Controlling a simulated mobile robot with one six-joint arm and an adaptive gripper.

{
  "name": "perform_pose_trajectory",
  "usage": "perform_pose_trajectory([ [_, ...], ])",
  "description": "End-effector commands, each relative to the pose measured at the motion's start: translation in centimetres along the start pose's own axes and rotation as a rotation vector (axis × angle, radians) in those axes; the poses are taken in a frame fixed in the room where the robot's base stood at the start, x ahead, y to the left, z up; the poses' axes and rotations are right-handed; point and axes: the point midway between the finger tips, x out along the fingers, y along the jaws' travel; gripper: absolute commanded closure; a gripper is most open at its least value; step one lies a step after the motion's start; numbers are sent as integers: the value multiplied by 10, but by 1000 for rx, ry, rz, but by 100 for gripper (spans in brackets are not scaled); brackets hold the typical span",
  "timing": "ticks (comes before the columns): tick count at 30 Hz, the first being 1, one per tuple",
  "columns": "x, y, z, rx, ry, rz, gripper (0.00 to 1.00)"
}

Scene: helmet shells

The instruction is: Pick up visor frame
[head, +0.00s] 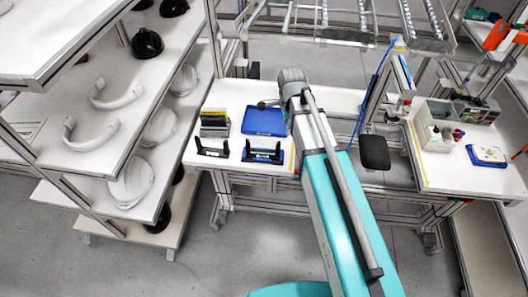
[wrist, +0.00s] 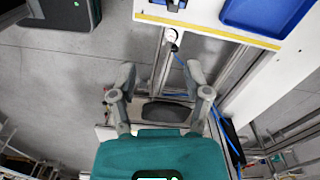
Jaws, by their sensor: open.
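Two white curved bands, which look like visor frames, lie on the middle shelf at the left in the head view: one farther back (head: 117,97) and one nearer (head: 90,136). Neither shows in the wrist view. My gripper (wrist: 161,80) is open in the wrist view, with nothing between its fingers. The floor and part of a metal stand show beyond it. In the head view my arm reaches up over the workbench, well right of the shelf, and I cannot make out the fingers there.
The white workbench (head: 225,100) carries a blue tray (head: 264,121) and two black holders (head: 212,149) (head: 262,153). Black helmet shells (head: 147,43) and white shells (head: 131,183) sit on the shelves. Another bench (head: 445,170) with bins stands right. Open floor lies in front.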

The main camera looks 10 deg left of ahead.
Motion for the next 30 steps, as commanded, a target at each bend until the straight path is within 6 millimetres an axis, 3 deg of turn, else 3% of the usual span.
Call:
perform_pose_trajectory([
  [3, -1, -13, 14, 105, 0, 0, 38],
  [9, -2, -20, 25, 205, 0, 0, 38],
  [23, 0, -20, 25, 219, 0, 0, 38],
  [30, 11, -20, 25, 219, 0, 0, 38],
])
